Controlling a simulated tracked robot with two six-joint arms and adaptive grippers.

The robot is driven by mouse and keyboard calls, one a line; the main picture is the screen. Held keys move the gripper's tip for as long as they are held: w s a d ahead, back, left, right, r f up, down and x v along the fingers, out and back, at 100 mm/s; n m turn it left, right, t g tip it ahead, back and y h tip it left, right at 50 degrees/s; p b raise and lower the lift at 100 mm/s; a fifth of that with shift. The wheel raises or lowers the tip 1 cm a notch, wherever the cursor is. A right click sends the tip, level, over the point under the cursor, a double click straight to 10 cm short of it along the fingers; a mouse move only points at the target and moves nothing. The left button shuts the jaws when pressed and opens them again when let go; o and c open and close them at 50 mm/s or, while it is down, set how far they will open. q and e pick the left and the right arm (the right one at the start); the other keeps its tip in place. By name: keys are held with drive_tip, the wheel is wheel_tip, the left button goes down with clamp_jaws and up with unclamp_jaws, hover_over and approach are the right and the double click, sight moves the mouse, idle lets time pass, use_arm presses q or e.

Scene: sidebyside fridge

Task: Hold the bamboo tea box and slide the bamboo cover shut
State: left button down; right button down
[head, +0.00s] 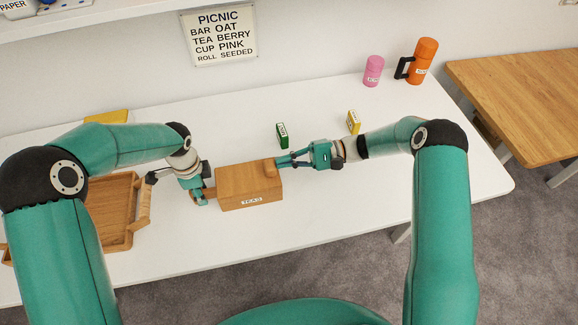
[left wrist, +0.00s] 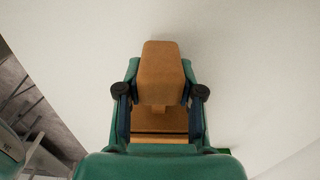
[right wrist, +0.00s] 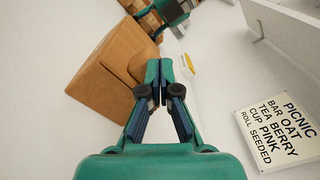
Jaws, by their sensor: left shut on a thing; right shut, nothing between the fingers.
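The bamboo tea box (head: 250,203), labelled TEAS, sits upright on the white table; it also shows in the right wrist view (right wrist: 97,88). The bamboo cover (head: 238,174) lies along its top, with a raised block (head: 270,168) near the right end. I see no clear gap in the top. My left gripper (head: 206,193) is shut on a wooden part at the box's left end, seen between its fingers in the left wrist view (left wrist: 160,75). My right gripper (head: 279,162) is shut and empty, its tips at the raised block; touching or just apart, I cannot tell.
A wooden tray (head: 112,235) lies left of the box. A green packet (head: 282,134) and a yellow packet (head: 353,122) stand behind my right gripper. A pink canister (head: 373,71) and orange flask (head: 422,61) stand at the back right. Table in front of the box is clear.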

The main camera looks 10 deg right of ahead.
use_arm(q)
drive_tip(key=shift+d, duration=0.1)
use_arm(e)
drive_tip(key=shift+d, duration=2.95)
use_arm(q)
drive_tip(key=c, duration=0.7)
unclamp_jaws()
drive_tip(key=shift+o, duration=0.2)
wheel_tip(320, 180, up, 12)
drive_tip(key=shift+f, duration=0.1)
use_arm(e)
drive_tip(key=shift+s, duration=0.2)
